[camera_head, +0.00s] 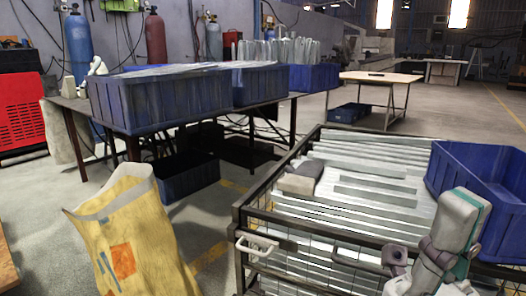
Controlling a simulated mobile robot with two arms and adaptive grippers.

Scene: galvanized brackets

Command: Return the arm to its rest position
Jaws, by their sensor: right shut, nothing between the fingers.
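My right arm comes up from the lower right edge, with pale grey links and a teal band. My right gripper (394,258) is low at the right, in front of the near rail of the wire cage cart. It is small and partly masked by my arm's own links; it looks shut, with nothing seen in it. My left arm and left gripper are not in view.
A yellow sack (130,235) stands at the lower left. Blue bins (160,100) sit on a table behind. Open floor lies at the back right.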

